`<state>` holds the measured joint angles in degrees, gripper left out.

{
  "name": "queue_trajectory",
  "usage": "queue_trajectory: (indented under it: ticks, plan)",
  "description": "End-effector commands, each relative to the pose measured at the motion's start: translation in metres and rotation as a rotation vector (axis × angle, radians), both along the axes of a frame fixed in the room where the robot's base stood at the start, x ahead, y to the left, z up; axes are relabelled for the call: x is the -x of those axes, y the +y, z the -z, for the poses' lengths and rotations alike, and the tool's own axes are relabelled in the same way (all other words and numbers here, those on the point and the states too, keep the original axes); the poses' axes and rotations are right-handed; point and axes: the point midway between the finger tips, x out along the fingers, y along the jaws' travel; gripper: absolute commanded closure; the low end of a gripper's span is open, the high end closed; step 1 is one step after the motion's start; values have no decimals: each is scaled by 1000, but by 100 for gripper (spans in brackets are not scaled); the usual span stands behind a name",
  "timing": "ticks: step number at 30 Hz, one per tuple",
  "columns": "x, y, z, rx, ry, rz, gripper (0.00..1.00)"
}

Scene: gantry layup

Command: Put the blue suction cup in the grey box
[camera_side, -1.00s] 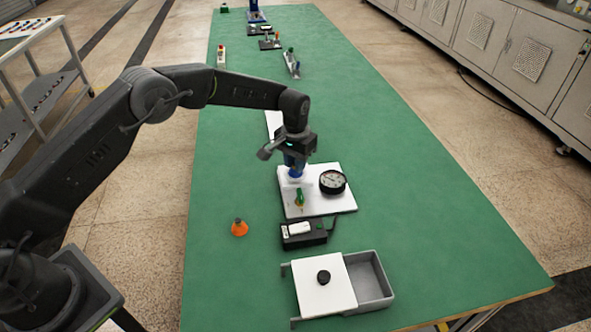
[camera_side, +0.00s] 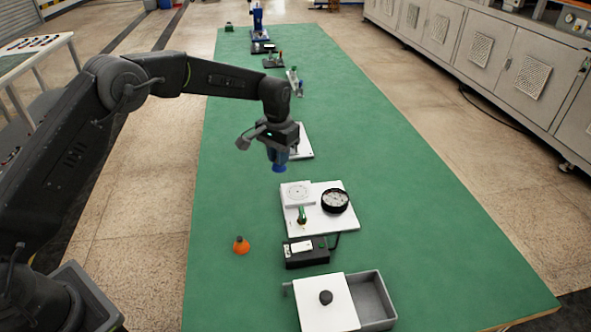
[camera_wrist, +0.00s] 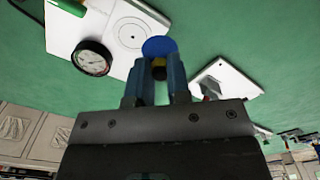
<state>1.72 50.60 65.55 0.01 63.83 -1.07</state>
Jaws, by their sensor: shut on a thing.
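The blue suction cup (camera_wrist: 159,46) is held between the fingers of my gripper (camera_wrist: 155,75) in the wrist view. In the side view the cup (camera_side: 279,168) hangs below my gripper (camera_side: 278,153), in the air above the green table. It is apart from the white plate beneath. The grey box (camera_side: 373,299) stands at the near end of the table. A white lid (camera_side: 326,314) with a black knob covers its left part, and its right part is open and looks empty. The fingers hide part of the cup's body.
A white plate (camera_side: 335,222) bears a round black gauge (camera_side: 335,201) and a green-handled piece. A black device (camera_side: 306,253) stands between plate and box. Another white plate (camera_side: 303,143) lies behind my gripper. The table's right side is clear.

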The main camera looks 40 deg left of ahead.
Motion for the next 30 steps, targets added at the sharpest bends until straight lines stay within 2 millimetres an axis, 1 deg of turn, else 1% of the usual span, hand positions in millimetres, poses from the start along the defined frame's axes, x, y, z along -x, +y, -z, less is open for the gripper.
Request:
queue_trajectory:
  ticks: [1,3,7,12,17,20,23,26,27,29,30]
  plan:
    - [4,13,-8,0,-2,-6,100]
    - [9,26,-17,0,-2,-5,100]
    - [16,45,-28,0,-1,-3,100]
    - [21,59,-37,0,0,-2,100]
    - [23,60,-39,0,0,6,100]
    - [25,45,-38,0,1,44,100]
    - [30,14,-36,-2,1,126,100]
    - [41,-31,-32,-4,0,248,100]
    - [47,-50,-31,-5,1,302,100]
    - [57,-78,-29,-6,-1,383,100]
    - [65,-96,-27,-7,-2,436,100]
